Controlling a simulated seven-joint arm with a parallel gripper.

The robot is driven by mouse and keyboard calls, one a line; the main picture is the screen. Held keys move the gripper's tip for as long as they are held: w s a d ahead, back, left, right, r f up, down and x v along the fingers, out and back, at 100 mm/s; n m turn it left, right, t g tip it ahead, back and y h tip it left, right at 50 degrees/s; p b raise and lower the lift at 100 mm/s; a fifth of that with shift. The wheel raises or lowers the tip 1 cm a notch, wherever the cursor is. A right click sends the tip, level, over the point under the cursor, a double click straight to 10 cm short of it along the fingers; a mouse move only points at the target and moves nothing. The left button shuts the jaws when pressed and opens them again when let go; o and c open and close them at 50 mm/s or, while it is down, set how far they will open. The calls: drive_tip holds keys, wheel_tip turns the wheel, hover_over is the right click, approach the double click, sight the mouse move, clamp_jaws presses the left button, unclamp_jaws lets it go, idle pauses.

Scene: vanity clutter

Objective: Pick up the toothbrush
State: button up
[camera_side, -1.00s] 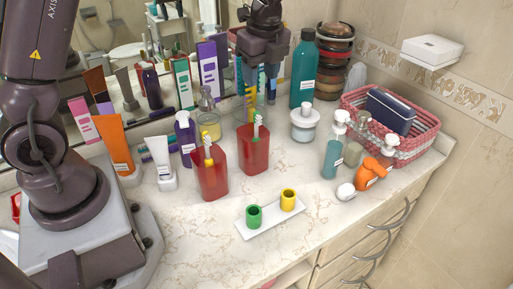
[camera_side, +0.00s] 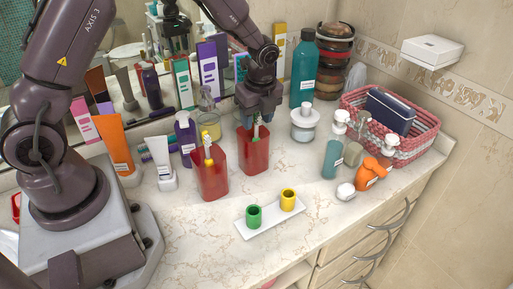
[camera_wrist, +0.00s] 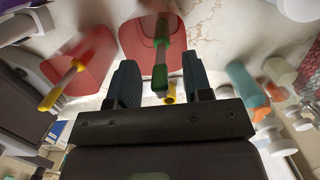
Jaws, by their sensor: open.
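A green toothbrush (camera_wrist: 161,60) stands in the right red cup (camera_side: 253,158); in the wrist view it lies between my fingers. A yellow toothbrush (camera_side: 207,147) stands in the left red cup (camera_side: 211,181); it also shows in the wrist view (camera_wrist: 62,84). My gripper (camera_side: 259,116) is open, pointing down just over the right cup's rim, with its fingers on either side of the green toothbrush's upper end. The fingers partly hide that toothbrush in the side view.
A white tray with green (camera_side: 254,216) and yellow (camera_side: 288,199) small holders lies in front. Tubes and bottles stand left and behind. A white jar (camera_side: 304,124), pump bottles and a red basket (camera_side: 416,142) are right. The front counter is mostly clear.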

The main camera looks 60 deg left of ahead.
drive_tip(key=shift+a+f, duration=0.1)
drive_tip(key=shift+f, duration=0.5)
clamp_jaws()
drive_tip(key=shift+r, duration=0.1)
